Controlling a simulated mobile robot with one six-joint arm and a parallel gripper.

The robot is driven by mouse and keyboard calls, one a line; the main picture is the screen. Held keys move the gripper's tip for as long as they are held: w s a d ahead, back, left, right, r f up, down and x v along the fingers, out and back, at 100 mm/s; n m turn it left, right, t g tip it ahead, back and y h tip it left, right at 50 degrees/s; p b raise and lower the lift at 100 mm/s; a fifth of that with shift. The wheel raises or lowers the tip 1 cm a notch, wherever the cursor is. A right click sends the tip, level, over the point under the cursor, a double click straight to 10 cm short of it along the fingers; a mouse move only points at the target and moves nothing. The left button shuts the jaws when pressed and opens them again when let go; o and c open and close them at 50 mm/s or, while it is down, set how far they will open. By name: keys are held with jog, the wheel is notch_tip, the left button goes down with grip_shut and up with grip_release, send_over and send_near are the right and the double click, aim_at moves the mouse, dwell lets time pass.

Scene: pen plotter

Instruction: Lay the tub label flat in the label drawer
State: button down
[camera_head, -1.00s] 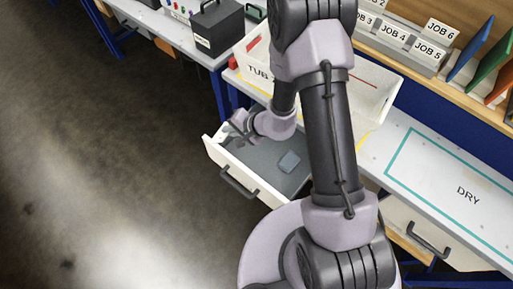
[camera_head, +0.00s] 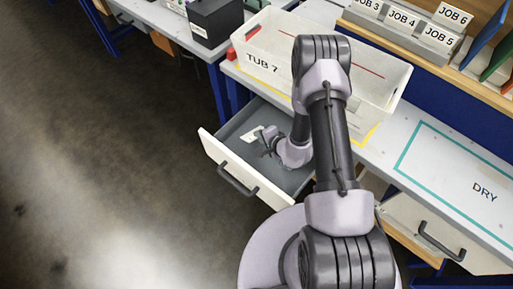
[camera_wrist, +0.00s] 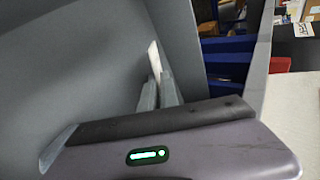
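The label drawer (camera_head: 238,168) is pulled out, with a grey floor and white front. The tub label (camera_head: 250,134), a small pale piece, shows beside the fingertips in the head view. In the wrist view my gripper (camera_wrist: 158,82) has its fingers close together, and the white label (camera_wrist: 153,57) stands out past the tips as a narrow strip, seen nearly edge-on. The fingers appear shut on it. Whether the label touches the drawer floor, I cannot tell.
The white tub marked TUB 7 (camera_head: 275,75) stands on the bench behind the drawer. A black box (camera_head: 212,22) is at the upper left. A DRY area (camera_head: 455,165) outlined in teal lies at the right, bare. Job holders (camera_head: 405,30) stand behind the tub.

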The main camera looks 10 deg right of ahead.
notch_tip(320, 180, down, 4)
jog(key=b, duration=0.2)
jog(key=shift+b, duration=0.3)
jog(key=shift+r, duration=0.2)
jog(key=c, duration=1.8)
grip_release()
jog(key=p+v, duration=0.4)
jog(key=v, duration=0.4)
